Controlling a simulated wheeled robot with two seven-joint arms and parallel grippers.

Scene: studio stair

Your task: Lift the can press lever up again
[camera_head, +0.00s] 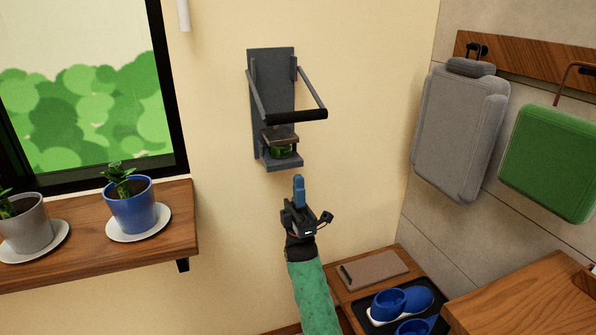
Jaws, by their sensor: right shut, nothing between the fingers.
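The can press (273,90) is a dark grey plate fixed to the cream wall. Its lever (296,116) has two side arms and a black crossbar, which stands out from the plate and hangs low, just above the press block. A green can (281,152) sits between the block and the bottom ledge and looks flattened. My right gripper (299,190), on a green-sleeved arm, is below the press, pointing up. Its blue fingers are shut and empty, apart from the ledge and the lever. My left gripper is not in view.
A wooden shelf (60,250) with potted plants on saucers juts out at the left under the window. A grey bag (458,130) and a green bag (550,162) hang at right. A low bench with a shoe tray (436,327) and a wooden top (530,295) stand lower right.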

